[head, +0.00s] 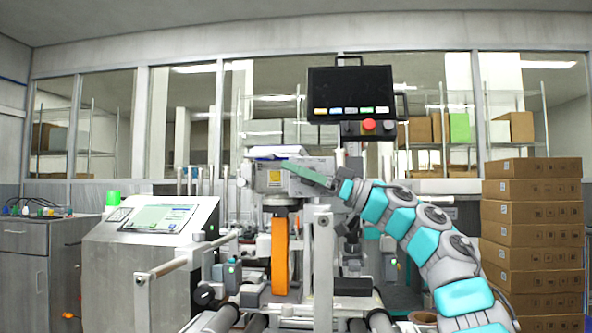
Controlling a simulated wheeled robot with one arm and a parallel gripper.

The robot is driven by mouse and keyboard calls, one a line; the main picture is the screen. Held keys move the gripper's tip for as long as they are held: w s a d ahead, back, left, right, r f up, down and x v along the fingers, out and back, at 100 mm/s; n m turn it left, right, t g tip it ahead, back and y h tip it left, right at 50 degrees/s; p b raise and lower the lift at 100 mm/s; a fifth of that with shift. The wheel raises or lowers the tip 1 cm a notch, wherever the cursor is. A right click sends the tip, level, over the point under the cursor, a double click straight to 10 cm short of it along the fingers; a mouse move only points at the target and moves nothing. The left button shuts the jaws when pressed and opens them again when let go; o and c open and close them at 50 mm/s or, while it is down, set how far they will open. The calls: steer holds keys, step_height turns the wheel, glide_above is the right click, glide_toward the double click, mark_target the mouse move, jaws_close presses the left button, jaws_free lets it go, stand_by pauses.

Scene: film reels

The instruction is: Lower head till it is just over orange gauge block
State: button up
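The orange gauge block (280,255) stands upright in the middle of the machine. The machine's head (272,180), a grey boxy unit with a small yellow label, is directly above it. A darker round part under the head comes very close to the block's top; I cannot tell whether they touch. My arm reaches in from the lower right, and my gripper (318,178) is at the right side of the head. A thin green bar (303,169) lies across the head by my gripper. The fingers are too small to tell whether they are open or shut.
A black screen panel (350,92) with a red button hangs above the machine. A grey console (150,260) with a display stands at left. Stacked cardboard boxes (531,225) are close to my arm at right. Rollers and a metal post (323,265) stand in front of the block.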

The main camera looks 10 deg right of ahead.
steer(key=shift+s+a, duration=0.1)
jaws_close()
steer(key=shift+r, duration=0.15)
steer(key=shift+a+h+p, duration=0.1)
steer(key=shift+h+p, duration=0.4)
steer(key=shift+p, duration=0.5)
steer(key=shift+s+a+r+n+g+h+p, duration=0.15)
steer(key=shift+s+a+n+g+p, duration=0.1)
steer(key=shift+s+g, duration=0.2)
steer(key=shift+s+a+r+n+g+h+p, duration=0.15)
steer(key=shift+s+a+n+g, duration=0.15)
steer(key=shift+g, duration=0.25)
steer(key=shift+c, duration=0.5)
jaws_free()
steer(key=shift+s+a, duration=0.1)
steer(key=shift+s, duration=0.1)
steer(key=shift+w+d+f+m+t+h, duration=0.25)
steer(key=shift+w+f+m+t+h, duration=0.1)
steer(key=shift+w+f+h, duration=0.25)
jaws_close()
steer(key=shift+w+d+f, duration=0.15)
steer(key=shift+f, duration=0.05)
steer(key=shift+w+d+f, duration=0.1)
